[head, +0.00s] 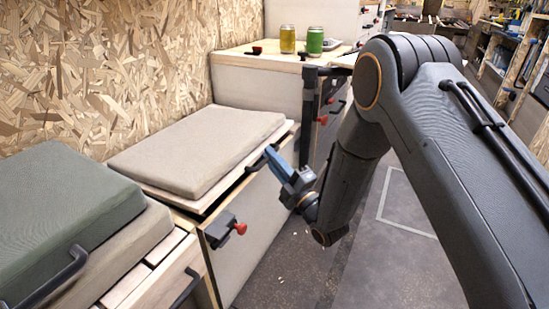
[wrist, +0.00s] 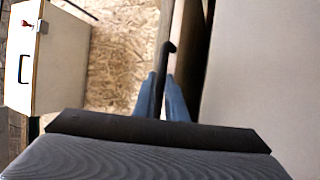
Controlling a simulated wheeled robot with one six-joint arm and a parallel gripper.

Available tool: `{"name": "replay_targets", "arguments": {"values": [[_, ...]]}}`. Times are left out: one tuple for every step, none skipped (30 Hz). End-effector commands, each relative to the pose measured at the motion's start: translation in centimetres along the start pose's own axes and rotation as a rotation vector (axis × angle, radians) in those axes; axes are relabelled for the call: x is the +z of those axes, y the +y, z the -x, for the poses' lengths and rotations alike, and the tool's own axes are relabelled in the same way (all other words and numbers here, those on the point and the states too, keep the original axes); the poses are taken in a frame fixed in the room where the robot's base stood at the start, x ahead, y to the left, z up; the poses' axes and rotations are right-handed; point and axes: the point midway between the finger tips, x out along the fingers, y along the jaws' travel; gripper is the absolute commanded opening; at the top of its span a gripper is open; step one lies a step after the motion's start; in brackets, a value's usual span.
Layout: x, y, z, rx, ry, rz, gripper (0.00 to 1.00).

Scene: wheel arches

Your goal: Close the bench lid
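The bench lid (head: 176,195) carries a beige cushion (head: 205,145) in the head view. It stands slightly raised, with a dark gap between its front edge and the pale bench front (head: 250,235). A black handle (head: 258,162) sits on the lid's front edge. My gripper (head: 272,158) with its blue fingers is at this handle. In the wrist view the black handle (wrist: 168,50) runs down between the two fingers (wrist: 163,90), which appear closed around it. The fingers' exact contact is partly hidden.
A green cushion (head: 65,210) lies on the neighbouring bench section at the left. A black latch with a red knob (head: 239,228) is on the bench front. Floor (head: 385,265) is open at the right.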

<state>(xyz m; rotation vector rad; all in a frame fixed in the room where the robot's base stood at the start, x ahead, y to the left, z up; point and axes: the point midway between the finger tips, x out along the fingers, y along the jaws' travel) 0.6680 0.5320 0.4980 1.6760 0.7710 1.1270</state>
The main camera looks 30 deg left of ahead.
Motion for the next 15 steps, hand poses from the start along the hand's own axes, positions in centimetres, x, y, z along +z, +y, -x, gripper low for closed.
{"name": "replay_targets", "arguments": {"values": [[-0.6, -0.2, 0.6, -0.009, 0.010, -0.002, 0.18], [-0.5, -0.2, 1.1, -0.010, 0.009, -0.003, 0.18], [-0.5, -0.2, 1.9, -0.009, 0.007, -0.004, 0.18], [-0.4, -0.2, 2.5, -0.010, 0.005, -0.005, 0.18], [-0.3, -0.1, 3.1, -0.011, 0.003, -0.004, 0.18], [-0.1, 0.0, 3.9, -0.008, 0.000, -0.004, 0.18], [0.1, 0.1, 4.5, -0.007, -0.003, -0.003, 0.18], [0.1, 0.1, 5.0, -0.006, -0.005, -0.004, 0.18], [0.2, 0.2, 5.7, -0.006, -0.007, -0.004, 0.18], [0.4, 0.2, 6.2, -0.005, -0.009, -0.002, 0.18], [0.4, 0.2, 6.5, -0.004, -0.010, -0.002, 0.18], [0.4, 0.2, 7.0, -0.003, -0.010, -0.002, 0.18], [0.4, 0.2, 7.2, -0.003, -0.009, -0.002, 0.18], [0.4, 0.2, 7.4, -0.003, -0.009, -0.003, 0.18], [0.3, 0.2, 7.7, -0.002, -0.008, -0.003, 0.18]]}}
